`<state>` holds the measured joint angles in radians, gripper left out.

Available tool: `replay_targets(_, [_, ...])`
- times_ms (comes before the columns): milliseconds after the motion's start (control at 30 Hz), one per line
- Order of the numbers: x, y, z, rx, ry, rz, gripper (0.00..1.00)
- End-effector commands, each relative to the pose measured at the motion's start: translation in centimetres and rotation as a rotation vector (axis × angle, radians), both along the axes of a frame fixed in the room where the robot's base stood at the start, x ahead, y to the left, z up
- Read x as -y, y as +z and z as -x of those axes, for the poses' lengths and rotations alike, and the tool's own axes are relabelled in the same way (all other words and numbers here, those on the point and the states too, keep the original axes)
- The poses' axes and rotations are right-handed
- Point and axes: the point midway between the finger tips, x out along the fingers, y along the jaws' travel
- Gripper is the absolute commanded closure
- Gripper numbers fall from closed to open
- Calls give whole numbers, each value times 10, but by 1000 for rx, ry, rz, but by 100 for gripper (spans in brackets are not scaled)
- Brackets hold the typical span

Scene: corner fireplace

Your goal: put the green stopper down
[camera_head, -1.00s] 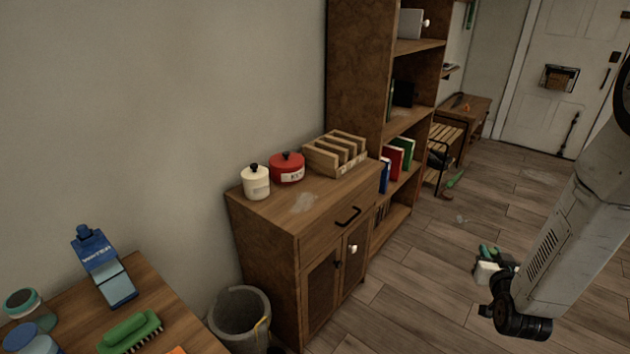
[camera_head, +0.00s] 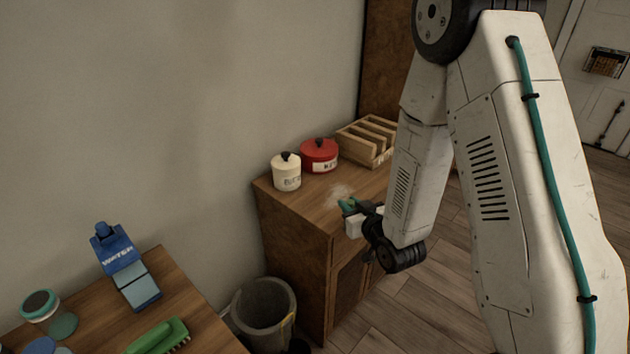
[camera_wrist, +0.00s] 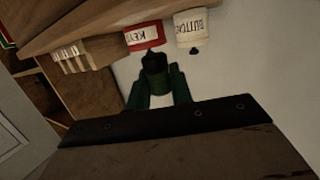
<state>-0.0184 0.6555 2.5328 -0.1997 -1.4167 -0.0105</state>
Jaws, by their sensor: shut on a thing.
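My gripper (camera_head: 350,206) is over the front part of the wooden cabinet's top (camera_head: 318,212), in front of the two tins. In the wrist view, the two green fingers of my gripper (camera_wrist: 158,84) are shut on a small, dark green stopper (camera_wrist: 154,65). The stopper sticks out past the fingertips. In the head view it cannot be told apart from the green fingers. I cannot tell whether it touches the cabinet top.
A cream tin (camera_head: 287,174), a red tin (camera_head: 319,157) and a wooden slotted rack (camera_head: 365,140) stand at the back of the cabinet. A bin (camera_head: 262,308) stands left of it. A table with a blue carton (camera_head: 122,262) and green brush (camera_head: 160,338) is nearer.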

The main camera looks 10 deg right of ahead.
Motion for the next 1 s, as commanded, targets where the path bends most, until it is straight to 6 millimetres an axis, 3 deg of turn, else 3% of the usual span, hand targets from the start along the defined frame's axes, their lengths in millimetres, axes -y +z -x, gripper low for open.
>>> replay_targets(133, [2, -1, -21, 4, 14, -1, 99])
replay_targets(400, [19, -8, -91, 4, 15, -1, 99])
replay_targets(600, [29, -12, -131, 2, 16, -1, 99])
replay_targets(867, [34, -14, -150, 2, 15, -1, 99])
replay_targets(1000, [34, -36, -150, -4, 16, -1, 99])
